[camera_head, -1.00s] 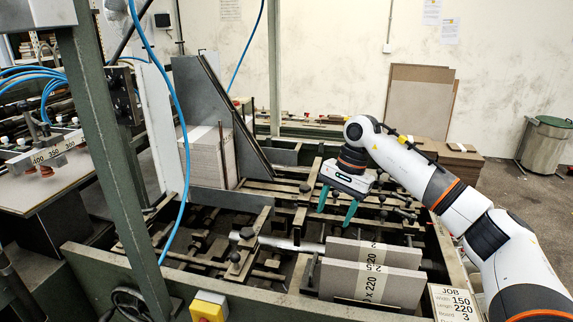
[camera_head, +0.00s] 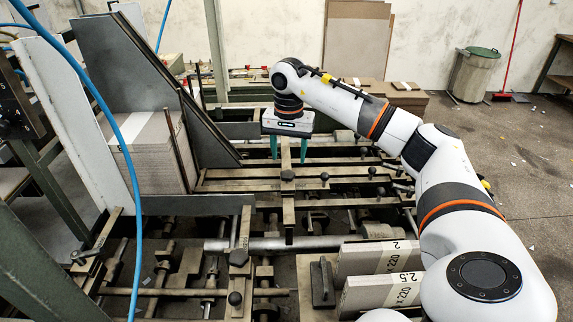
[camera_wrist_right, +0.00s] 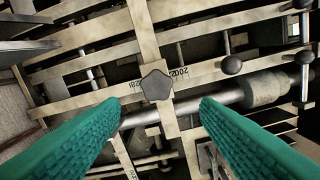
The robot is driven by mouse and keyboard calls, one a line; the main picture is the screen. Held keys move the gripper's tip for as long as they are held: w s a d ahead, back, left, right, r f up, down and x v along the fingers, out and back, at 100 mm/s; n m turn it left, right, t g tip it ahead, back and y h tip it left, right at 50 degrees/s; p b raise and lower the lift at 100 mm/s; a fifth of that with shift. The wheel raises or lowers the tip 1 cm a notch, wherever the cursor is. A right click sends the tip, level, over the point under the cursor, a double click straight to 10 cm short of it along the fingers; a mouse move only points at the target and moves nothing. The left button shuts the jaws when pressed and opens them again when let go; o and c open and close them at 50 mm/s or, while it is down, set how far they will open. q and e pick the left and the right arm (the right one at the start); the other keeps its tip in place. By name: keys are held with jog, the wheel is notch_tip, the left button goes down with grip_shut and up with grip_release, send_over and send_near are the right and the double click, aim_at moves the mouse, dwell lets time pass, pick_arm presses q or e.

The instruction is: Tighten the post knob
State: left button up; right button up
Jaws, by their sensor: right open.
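A dark five-sided knob (camera_wrist_right: 156,85) sits on a pale metal bar with printed scale marks in the right wrist view. It appears to be the dark knob (camera_head: 288,175) in the head view; which knob is the post knob is not marked. My right gripper (camera_head: 289,152) points down over the feeder bars. Its green fingers are open and empty, and in the wrist view (camera_wrist_right: 160,103) the knob shows between and just beyond the fingertips. I cannot tell the height gap. My left gripper is out of view.
Round black knobs (camera_wrist_right: 231,65) stand to the right of the five-sided one. Labelled board stacks (camera_head: 365,262) lie at the front right. A blue hose (camera_head: 110,130) hangs at left.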

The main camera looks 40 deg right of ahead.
aim_at(287, 174)
jog(key=f, duration=0.2)
jog(key=f+p, duration=0.1)
jog(key=f, duration=0.1)
jog(key=shift+w+f, duration=0.2)
jog(key=shift+f, duration=0.7)
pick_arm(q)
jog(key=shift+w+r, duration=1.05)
pick_arm(e)
jog(key=shift+f, duration=0.15)
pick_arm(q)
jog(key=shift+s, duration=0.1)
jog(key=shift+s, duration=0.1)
pick_arm(e)
jog(key=shift+c, duration=0.6)
jog(key=c, duration=0.9)
